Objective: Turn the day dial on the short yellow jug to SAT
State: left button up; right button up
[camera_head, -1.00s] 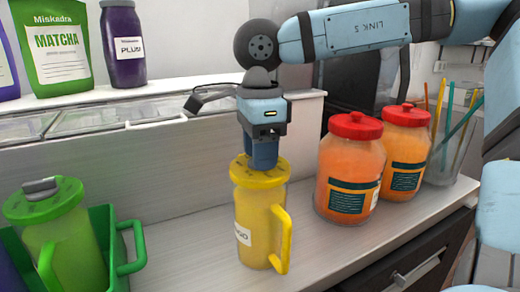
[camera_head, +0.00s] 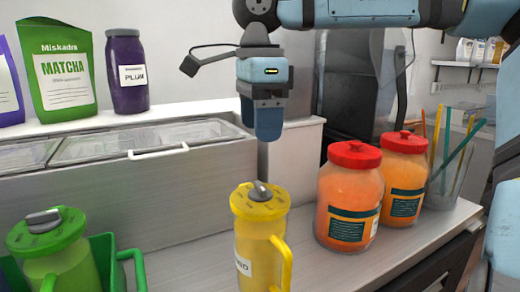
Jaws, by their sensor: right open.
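The short yellow jug (camera_head: 262,245) stands upright on the counter, with its handle toward the right and front. Its yellow lid carries a grey day dial (camera_head: 261,190). The day markings on the lid are too small to read. My left gripper is not in view.
A green jug (camera_head: 55,245) with a similar dial sits in a green crate (camera_head: 118,250) at the left. Two red-lidded orange jars (camera_head: 350,197) and a container of straws (camera_head: 450,165) stand to the right. A lidded metal bin (camera_head: 150,150) is behind.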

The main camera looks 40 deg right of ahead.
jog(key=shift+r, duration=1.6)
jog(key=shift+s+f, duration=0.1)
